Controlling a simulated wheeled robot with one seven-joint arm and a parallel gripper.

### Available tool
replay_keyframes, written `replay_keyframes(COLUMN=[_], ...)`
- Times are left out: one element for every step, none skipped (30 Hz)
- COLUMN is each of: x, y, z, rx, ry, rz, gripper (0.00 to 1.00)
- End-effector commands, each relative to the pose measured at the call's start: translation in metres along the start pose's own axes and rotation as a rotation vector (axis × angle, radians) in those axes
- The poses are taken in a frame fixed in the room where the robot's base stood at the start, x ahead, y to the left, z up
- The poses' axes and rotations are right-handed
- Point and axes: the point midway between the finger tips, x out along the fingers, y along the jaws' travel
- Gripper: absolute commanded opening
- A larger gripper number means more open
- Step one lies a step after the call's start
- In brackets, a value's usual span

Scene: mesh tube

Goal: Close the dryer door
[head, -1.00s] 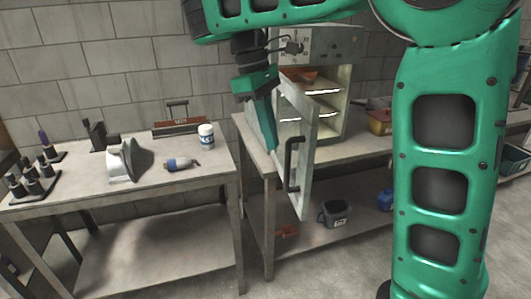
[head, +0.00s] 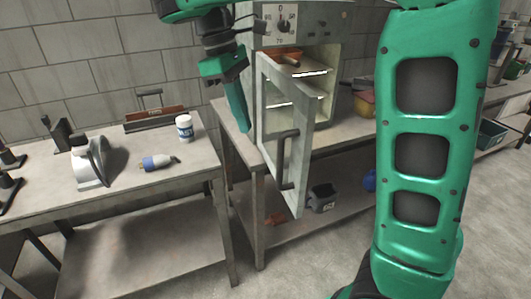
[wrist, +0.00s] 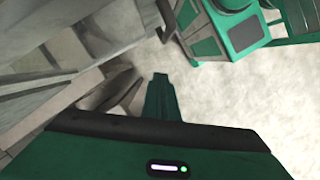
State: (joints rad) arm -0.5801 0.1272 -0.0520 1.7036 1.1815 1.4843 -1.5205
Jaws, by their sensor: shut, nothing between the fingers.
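The dryer (head: 327,82) is a pale box on the bench with a dial and lit shelves inside. Its door (head: 270,110), with a window and a dark vertical handle (head: 288,160), stands open, swung out toward me.
An orange item (head: 284,56) lies inside the dryer. The left table (head: 190,165) holds a white bottle (head: 184,127), a blue-and-white bottle (head: 158,162) and a toolbox (head: 150,117). A dark container (head: 322,197) sits on the lower shelf. My green arm covers the right side.

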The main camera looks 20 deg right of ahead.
Motion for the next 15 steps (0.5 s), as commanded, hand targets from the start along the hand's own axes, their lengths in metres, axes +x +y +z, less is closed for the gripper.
replay_keyframes(x=[0.002, 0.003, 0.004, 0.005, 0.005, 0.006, 0.007, 0.009, 0.009, 0.01, 0.011, 0.014, 0.016, 0.018, 0.021], y=[0.0, 0.001, 0.0, 0.0, -0.001, -0.001, -0.002, -0.002, -0.003, -0.003, -0.004, -0.003, -0.003, -0.002, -0.002], z=[0.001, 0.001, 0.001, 0.001, 0.0, 0.0, 0.0, 0.0, -0.001, -0.001, -0.001, -0.001, 0.0, 0.0, 0.0], rx=[0.0, 0.001, 0.0, 0.001, 0.0, 0.001, -0.001, 0.001, -0.001, 0.001, 0.0, 0.001, 0.002, 0.0, 0.001], ry=[0.0, 0.0, 0.0, 0.001, 0.002, 0.002, 0.003, 0.003, 0.004, 0.005, 0.006, 0.005, 0.004, 0.004, 0.003], rz=[0.0, 0.0, 0.001, 0.001, 0.002, 0.002, 0.003, 0.003, 0.004, 0.004, 0.005, 0.005, 0.006, 0.007, 0.007], gripper=[0.0, 0.0, 0.0, 0.0, 0.0, 0.0, 0.0, 0.0, 0.0, 0.0, 0.0, 0.0, 0.0, 0.0, 0.0])
